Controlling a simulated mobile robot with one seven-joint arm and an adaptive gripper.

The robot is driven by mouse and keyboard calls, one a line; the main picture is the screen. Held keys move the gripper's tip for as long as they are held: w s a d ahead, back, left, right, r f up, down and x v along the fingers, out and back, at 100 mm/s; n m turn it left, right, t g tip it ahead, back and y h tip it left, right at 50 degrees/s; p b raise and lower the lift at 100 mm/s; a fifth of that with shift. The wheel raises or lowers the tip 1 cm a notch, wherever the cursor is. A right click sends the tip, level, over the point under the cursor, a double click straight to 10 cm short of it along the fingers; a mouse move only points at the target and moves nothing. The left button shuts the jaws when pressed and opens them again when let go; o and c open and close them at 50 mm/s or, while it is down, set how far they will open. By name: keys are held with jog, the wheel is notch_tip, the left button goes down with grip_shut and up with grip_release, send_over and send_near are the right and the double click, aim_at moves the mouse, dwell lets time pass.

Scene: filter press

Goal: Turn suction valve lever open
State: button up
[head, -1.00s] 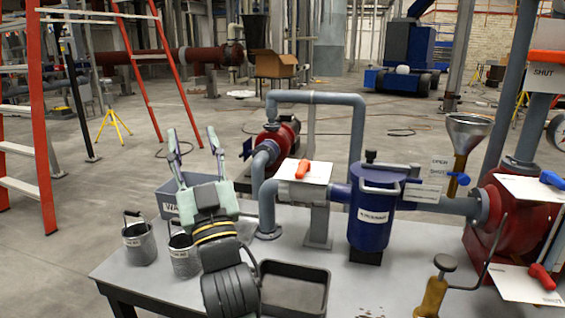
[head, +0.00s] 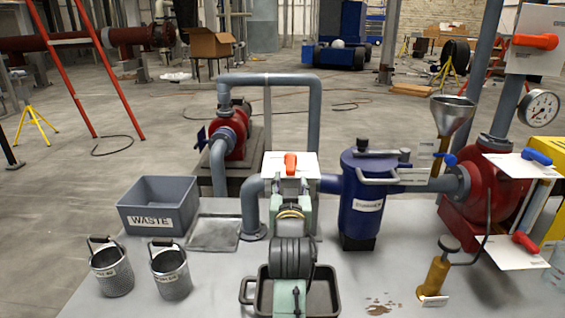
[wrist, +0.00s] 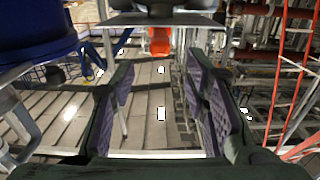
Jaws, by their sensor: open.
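An orange lever (head: 290,163) stands upright on a white plate (head: 272,170) on the grey pipework left of the blue strainer (head: 362,200). The plate's lettering is not readable here, so I cannot confirm that this is the suction valve. My gripper (head: 290,190) is in front of and below this lever in the head view, partly hidden by my wrist. In the wrist view an orange lever (wrist: 160,42) shows beyond the fingers, roughly centred between them. There my gripper (wrist: 157,78) is open with nothing between its pads, apart from the lever.
Other levers sit at the right: blue (head: 537,157), orange (head: 525,242) and orange at the upper right (head: 535,41). A black tray (head: 330,295) lies below my arm. Two metal buckets (head: 110,270) and a grey waste bin (head: 157,205) stand left. A funnel (head: 453,115) rises behind right.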

aim_at(291, 157)
jog(key=w+p, duration=0.2)
jog(key=w, duration=0.8)
jog(key=shift+w+r, duration=0.1)
jog(key=shift+w, duration=0.1)
grip_shut()
dwell(0.5)
